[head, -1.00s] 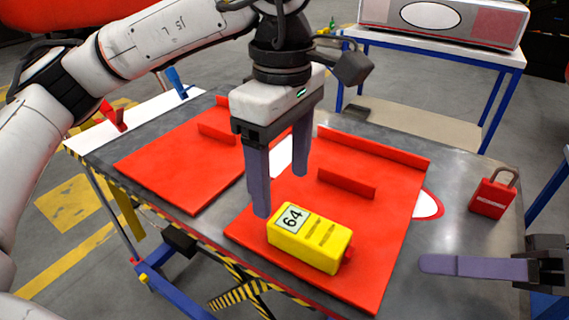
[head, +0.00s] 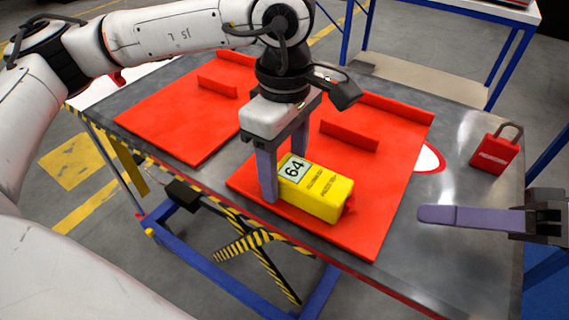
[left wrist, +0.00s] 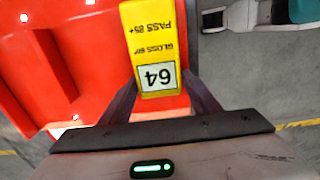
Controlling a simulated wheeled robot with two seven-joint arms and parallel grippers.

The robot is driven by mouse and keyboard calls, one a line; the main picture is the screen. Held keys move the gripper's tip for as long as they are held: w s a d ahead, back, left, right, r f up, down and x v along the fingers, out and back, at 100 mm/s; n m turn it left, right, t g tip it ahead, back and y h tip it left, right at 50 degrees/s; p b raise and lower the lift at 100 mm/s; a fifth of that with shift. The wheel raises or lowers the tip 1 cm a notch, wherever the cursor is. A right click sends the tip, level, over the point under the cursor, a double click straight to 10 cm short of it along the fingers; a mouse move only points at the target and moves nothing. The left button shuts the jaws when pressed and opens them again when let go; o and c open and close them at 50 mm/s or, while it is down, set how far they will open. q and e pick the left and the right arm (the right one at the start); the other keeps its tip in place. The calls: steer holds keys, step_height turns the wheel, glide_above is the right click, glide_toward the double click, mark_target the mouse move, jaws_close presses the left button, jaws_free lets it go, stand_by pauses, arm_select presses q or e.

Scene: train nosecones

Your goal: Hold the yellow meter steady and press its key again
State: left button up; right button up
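The yellow meter (head: 322,196) lies on the right red panel (head: 390,190) and its display reads 64. A small red key (head: 350,206) shows at its right end. The left wrist view shows the meter (left wrist: 152,32) from above, with the display end nearest me. My left gripper (head: 285,180) points down, with one finger on each side of the display end. Its fingers (left wrist: 160,88) look very close to the meter's sides, and contact is not clear. My right gripper (head: 425,214) is at the right edge, well apart from the meter. Only one purple finger shows clearly.
A red padlock (head: 495,148) stands on the grey metal table (head: 455,160) at the right. Low red ledges (head: 349,136) rise from the panels behind the meter. A second red panel (head: 180,125) lies at left. Bare table lies between the right panel and my right gripper.

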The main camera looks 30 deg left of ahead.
arm_select(q)
steer(key=c, duration=1)
arm_select(e)
steer(key=shift+f, duration=0.15)
jaws_close()
arm_select(q)
steer(key=shift+f, duration=0.15)
stand_by(1.1)
